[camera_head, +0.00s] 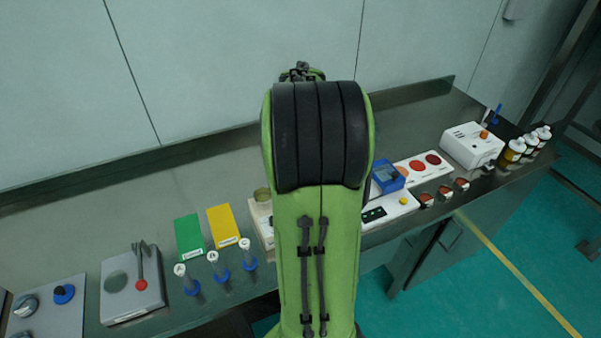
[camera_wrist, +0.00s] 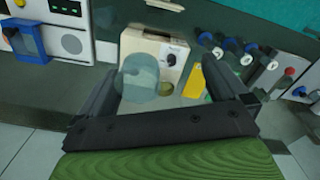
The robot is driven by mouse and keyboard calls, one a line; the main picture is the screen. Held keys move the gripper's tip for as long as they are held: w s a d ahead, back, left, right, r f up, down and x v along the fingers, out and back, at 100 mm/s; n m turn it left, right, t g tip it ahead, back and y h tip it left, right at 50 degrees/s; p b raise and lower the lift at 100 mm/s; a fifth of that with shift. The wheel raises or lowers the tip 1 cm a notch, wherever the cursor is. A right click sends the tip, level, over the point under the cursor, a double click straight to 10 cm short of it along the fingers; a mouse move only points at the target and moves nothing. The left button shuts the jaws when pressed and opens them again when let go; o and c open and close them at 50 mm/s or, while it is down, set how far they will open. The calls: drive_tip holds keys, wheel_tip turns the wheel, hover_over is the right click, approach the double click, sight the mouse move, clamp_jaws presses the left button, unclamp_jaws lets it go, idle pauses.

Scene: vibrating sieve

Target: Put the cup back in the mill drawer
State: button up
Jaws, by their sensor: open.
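The mill is a cream box with a dark knob (camera_wrist: 152,48); in the head view its left part (camera_head: 262,214) shows behind my arm. A translucent rounded vessel (camera_wrist: 138,78) overlaps the mill's near-left edge in the wrist view; I cannot tell whether it is the cup or a part of the mill. An olive cylinder (camera_head: 262,195) shows at the mill in the head view. My gripper (camera_wrist: 160,68) is open, its two fingers apart on either side of the vessel in the picture, with no clear contact. The drawer cannot be made out. In the head view my arm hides the gripper.
Green (camera_head: 190,237) and yellow (camera_head: 223,226) cards and several blue-based items stand left of the mill. A blue-framed device (camera_head: 387,177) stands to its right, with a white box (camera_head: 471,145) and bottles further right. The wall rises behind the bench.

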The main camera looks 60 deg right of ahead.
drive_tip(key=shift+r, duration=0.8)
drive_tip(key=shift+c, duration=0.5)
drive_tip(key=c, duration=1.4)
